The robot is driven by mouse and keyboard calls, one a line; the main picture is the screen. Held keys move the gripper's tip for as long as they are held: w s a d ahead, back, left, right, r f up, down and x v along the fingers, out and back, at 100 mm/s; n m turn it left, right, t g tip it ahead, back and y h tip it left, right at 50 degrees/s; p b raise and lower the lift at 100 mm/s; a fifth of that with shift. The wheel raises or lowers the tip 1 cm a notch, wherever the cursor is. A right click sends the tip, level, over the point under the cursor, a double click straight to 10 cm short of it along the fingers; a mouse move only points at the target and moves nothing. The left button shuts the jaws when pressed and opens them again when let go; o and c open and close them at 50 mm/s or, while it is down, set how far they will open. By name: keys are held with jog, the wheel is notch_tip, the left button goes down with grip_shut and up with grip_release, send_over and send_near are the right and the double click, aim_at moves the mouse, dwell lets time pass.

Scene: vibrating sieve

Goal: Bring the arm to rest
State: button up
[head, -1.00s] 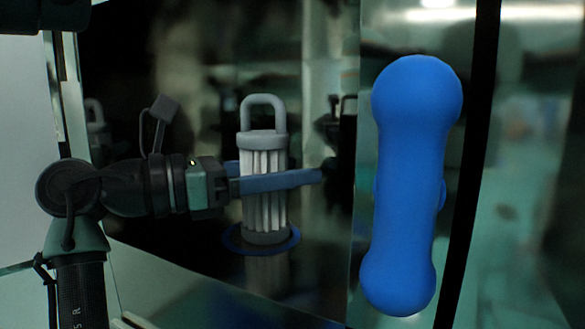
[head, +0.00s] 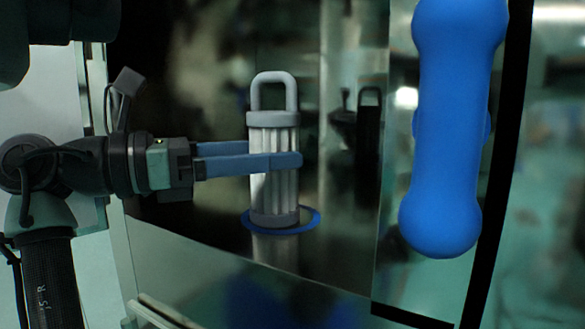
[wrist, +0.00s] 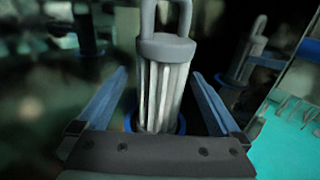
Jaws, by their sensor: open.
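My gripper (head: 298,157) is open, with its two blue fingers level and pointing right in the head view. A grey ribbed cylinder with a loop handle (head: 274,205) stands upright on a blue ring (head: 312,218) on a dark glossy surface. One finger crosses in front of the cylinder and the other lies behind it. In the wrist view, the cylinder (wrist: 163,85) stands between the two spread fingers (wrist: 160,105), with a visible gap on each side. No finger is seen pressing on it.
A large blue dumbbell-shaped handle (head: 447,130) stands at the right, on a clear panel with a black edge (head: 500,170). The glossy walls show reflections of the cylinder (head: 368,125). A pale rail (head: 160,313) lies at the lower left.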

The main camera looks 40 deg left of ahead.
jog(key=shift+v, duration=1.35)
jog(key=shift+w, duration=0.1)
